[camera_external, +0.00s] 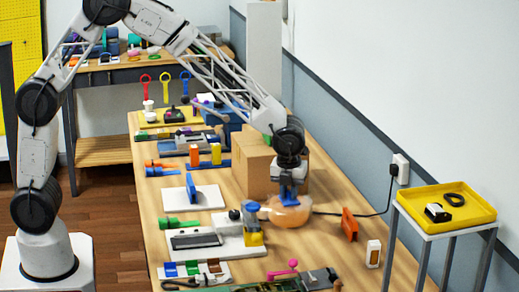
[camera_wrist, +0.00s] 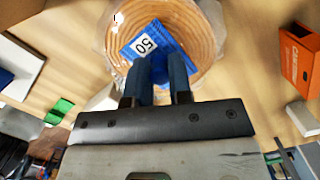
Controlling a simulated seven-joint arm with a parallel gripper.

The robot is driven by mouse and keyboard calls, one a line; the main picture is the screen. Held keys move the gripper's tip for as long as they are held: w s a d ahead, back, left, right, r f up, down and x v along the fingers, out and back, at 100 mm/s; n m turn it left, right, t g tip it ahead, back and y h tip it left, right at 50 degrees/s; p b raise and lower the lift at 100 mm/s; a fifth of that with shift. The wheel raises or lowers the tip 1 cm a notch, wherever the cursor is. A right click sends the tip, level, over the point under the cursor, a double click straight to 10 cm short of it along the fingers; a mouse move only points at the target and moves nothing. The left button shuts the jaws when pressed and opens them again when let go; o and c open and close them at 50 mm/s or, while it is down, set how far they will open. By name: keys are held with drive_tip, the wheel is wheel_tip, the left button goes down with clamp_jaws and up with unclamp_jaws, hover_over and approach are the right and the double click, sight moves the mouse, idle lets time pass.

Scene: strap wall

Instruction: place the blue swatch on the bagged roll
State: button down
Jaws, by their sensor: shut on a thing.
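The bagged roll (camera_external: 290,213) is a tan coil in clear wrap, lying on the bench below my gripper (camera_external: 289,195). Its round coiled top (camera_wrist: 207,28) fills the upper middle of the wrist view. My gripper (camera_wrist: 160,88) is shut on the blue swatch (camera_wrist: 172,38), a flat blue piece with a white label reading 50. The swatch is over the roll's top; I cannot tell if it touches the roll. In the external view the swatch and the blue fingers blend together. The fingers hide the swatch's near end.
A cardboard box (camera_external: 254,165) stands close behind the roll. An orange box (camera_external: 349,224) stands to its right, also in the wrist view (camera_wrist: 298,60). A white board with tools (camera_external: 210,243) lies left. A yellow tray (camera_external: 445,208) is on a side stand.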

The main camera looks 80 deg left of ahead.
sight(287, 201)
drive_tip(key=shift+f, duration=0.15)
drive_tip(key=c, duration=1)
unclamp_jaws()
drive_tip(key=shift+c, duration=0.2)
wheel_tip(287, 201, up, 12)
drive_tip(key=d, duration=0.1)
drive_tip(key=shift+s, duration=0.35)
drive_tip(key=shift+d+r, duration=0.1)
drive_tip(key=shift+r, duration=0.1)
